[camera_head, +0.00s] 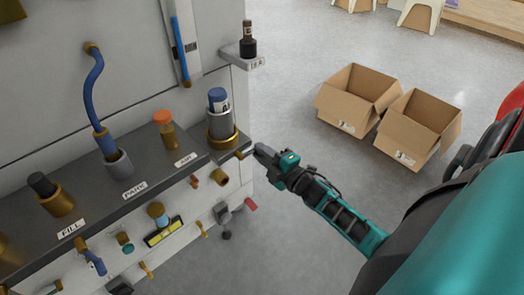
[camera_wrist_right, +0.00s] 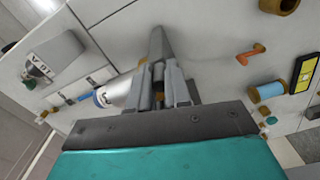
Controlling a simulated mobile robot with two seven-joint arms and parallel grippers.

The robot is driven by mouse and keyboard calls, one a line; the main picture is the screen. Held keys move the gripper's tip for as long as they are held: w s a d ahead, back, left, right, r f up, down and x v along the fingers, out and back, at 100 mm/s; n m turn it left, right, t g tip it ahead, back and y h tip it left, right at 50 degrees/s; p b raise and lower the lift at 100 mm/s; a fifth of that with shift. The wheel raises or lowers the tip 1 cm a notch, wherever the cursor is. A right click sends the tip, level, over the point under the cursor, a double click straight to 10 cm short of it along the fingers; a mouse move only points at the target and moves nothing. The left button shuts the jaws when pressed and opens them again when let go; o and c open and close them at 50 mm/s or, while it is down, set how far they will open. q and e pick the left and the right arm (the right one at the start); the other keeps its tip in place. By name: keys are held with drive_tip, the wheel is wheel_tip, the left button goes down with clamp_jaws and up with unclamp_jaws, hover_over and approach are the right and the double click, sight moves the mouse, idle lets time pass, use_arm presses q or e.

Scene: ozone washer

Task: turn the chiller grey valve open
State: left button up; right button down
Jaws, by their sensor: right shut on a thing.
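My right gripper (camera_head: 262,152) reaches in from the right to the right end of the dark shelf (camera_head: 90,203). It is shut on a small brass piece (camera_head: 241,155) just below the grey canister in its brass ring (camera_head: 222,125). In the right wrist view, brass (camera_wrist_right: 158,78) shows between the close-set fingers (camera_wrist_right: 159,88); most of it is hidden. I cannot tell for sure whether this is the grey valve's handle. A grey fitting (camera_head: 223,214) sits lower on the panel, apart from the gripper. My left gripper is not in view.
Bottles and a blue hose (camera_head: 94,90) stand along the shelf. A small ledge (camera_head: 243,62) carries a dark bottle above the gripper. Several small knobs jut from the lower panel. Two open cardboard boxes (camera_head: 356,97) stand on the floor; floor below my right arm is clear.

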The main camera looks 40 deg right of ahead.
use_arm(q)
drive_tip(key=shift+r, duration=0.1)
use_arm(e)
drive_tip(key=shift+r+n, duration=0.35)
drive_tip(key=shift+n, duration=0.15)
drive_tip(key=c, duration=1.1)
unclamp_jaws()
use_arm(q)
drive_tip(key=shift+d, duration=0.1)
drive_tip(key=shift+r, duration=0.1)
use_arm(e)
drive_tip(key=shift+s, duration=0.1)
use_arm(q)
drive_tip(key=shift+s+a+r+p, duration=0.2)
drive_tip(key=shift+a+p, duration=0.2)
drive_tip(key=shift+p, duration=0.4)
use_arm(e)
drive_tip(key=s, duration=0.8)
drive_tip(key=s+d, duration=0.1)
drive_tip(key=s, duration=0.3)
drive_tip(key=shift+s, duration=0.35)
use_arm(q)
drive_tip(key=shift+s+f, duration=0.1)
